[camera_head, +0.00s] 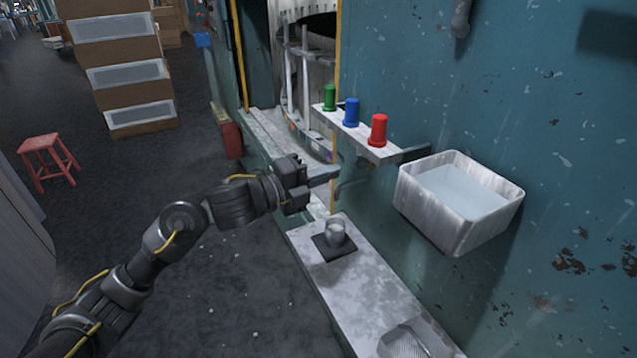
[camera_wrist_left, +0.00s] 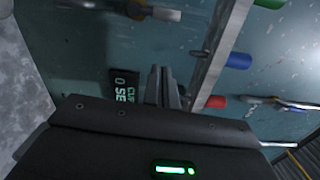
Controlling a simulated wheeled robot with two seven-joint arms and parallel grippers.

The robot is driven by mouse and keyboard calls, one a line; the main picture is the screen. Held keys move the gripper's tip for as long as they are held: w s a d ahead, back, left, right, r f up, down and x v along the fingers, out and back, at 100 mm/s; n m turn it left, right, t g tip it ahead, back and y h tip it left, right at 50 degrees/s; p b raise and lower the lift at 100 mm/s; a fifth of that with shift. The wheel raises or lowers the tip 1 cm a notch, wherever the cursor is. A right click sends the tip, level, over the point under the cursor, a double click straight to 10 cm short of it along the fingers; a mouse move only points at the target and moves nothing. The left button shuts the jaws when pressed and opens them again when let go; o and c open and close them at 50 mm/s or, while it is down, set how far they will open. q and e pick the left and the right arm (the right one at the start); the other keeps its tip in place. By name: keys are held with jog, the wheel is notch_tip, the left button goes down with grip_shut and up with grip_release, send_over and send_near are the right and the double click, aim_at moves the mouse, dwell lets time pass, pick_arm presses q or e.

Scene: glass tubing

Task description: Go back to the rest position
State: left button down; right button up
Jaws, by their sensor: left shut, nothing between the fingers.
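My left gripper (camera_head: 325,178) is shut and empty, stretched out just above the bench and below the small shelf with coloured buttons. It also shows in the left wrist view (camera_wrist_left: 163,72), with its fingers together in front of a wall panel. The shelf (camera_head: 345,127) carries a green button (camera_head: 330,97), a blue button (camera_head: 351,112) and a red button (camera_head: 378,130). My right gripper does not show.
A white bin (camera_head: 408,195) is mounted on the teal wall to the right. A bench (camera_head: 370,290) below holds a small cup (camera_head: 335,230) on a dark pad and a clear tray (camera_head: 410,340). A red stool (camera_head: 45,160) and stacked boxes (camera_head: 115,60) stand left. The floor between is clear.

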pick_arm(q)
jog(key=shift+v, duration=0.85)
jog(key=shift+s+r, duration=0.1)
jog(key=shift+d, duration=0.1)
